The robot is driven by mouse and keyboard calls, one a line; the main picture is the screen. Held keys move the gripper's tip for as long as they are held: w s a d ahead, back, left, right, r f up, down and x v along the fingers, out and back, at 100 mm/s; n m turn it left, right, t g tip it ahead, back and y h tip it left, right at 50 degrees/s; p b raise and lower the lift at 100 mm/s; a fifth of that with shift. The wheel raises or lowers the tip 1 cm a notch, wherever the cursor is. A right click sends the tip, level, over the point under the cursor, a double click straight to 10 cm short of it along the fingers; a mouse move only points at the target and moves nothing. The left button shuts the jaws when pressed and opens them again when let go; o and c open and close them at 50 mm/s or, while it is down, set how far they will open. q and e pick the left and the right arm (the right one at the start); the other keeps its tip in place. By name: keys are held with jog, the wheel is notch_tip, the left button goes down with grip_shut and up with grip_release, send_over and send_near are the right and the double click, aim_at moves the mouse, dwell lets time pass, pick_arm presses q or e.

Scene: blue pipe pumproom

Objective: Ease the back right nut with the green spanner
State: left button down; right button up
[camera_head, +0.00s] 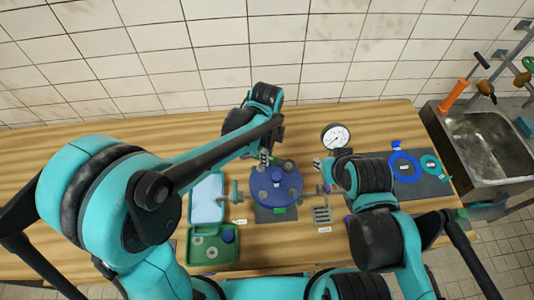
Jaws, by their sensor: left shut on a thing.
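A round blue flange (277,190) with a raised middle stands on the wooden bench, with several grey nuts around its rim. The back right nut (289,165) shows at the far rim. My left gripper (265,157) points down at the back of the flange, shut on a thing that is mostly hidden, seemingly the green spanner. I cannot tell whether the spanner touches the nut. My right gripper (319,164) is right of the flange, below the gauge, partly covered by its own arm; its opening is unclear.
A white dial gauge (336,137) stands behind my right arm. A light blue tray (207,198) and a green tray (212,261) with round parts lie left. A dark mat (432,186) with blue and teal rings lies right, before a metal sink (490,145). The bench's far left is clear.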

pick_arm(q)
jog(key=shift+w+d+m, duration=0.25)
jog(key=shift+w+m, duration=0.25)
jog(key=shift+m, duration=0.4)
jog(key=shift+r, duration=0.45)
jog(key=shift+r+p, duration=1.2)
jog(key=shift+r, duration=0.4)
jog(key=shift+d, duration=0.1)
jog(key=w+d+f+m+b, duration=0.1)
jog(key=d+m, duration=0.5)
jog(key=m, duration=0.6)
jog(key=shift+w+d+f, duration=0.15)
jog(key=shift+w+f, duration=0.3)
jog(key=shift+w, duration=0.8)
jog(key=shift+f, duration=0.2)
